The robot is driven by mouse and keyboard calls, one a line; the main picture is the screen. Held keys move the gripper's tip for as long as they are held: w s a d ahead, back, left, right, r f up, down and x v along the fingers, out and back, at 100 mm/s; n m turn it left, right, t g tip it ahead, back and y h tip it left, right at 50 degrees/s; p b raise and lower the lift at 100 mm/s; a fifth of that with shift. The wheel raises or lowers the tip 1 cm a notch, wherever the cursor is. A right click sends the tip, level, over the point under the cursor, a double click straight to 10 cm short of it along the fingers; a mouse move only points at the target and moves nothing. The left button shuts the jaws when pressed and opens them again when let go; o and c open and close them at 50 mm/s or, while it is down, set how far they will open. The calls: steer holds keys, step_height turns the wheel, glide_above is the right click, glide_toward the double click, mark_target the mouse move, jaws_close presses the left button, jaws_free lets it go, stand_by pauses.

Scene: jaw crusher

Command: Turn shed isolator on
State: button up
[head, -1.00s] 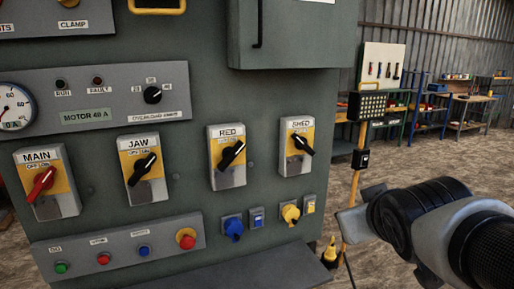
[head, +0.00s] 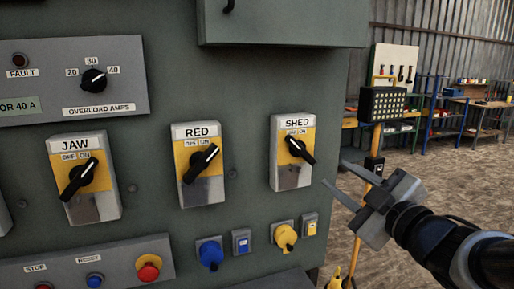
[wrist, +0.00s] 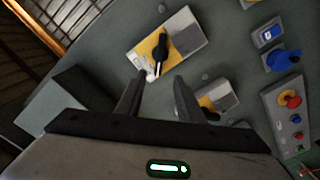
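The SHED isolator (head: 293,177) is a grey box with a yellow plate and OFF/ON marks at the right of the panel. Its black handle (head: 299,149) slants from upper left to lower right, with its upper end on the OFF side. My gripper (head: 334,174) is open and empty, just right of the isolator and apart from it. In the wrist view, the gripper's two fingertips (wrist: 160,77) are spread, with the SHED handle (wrist: 161,49) beyond them. Whether anything touches is not shown.
The RED isolator (head: 200,165) and JAW isolator (head: 83,177) have handles slanting to the upper right. Below sit a blue plug (head: 210,254) and a yellow plug (head: 285,237). A yellow post (head: 366,190) stands behind my gripper. A cabinet (head: 285,22) juts out above.

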mark_target(302, 151)
steer(key=p+x, duration=0.1)
steer(key=x, duration=1.5)
jaws_close()
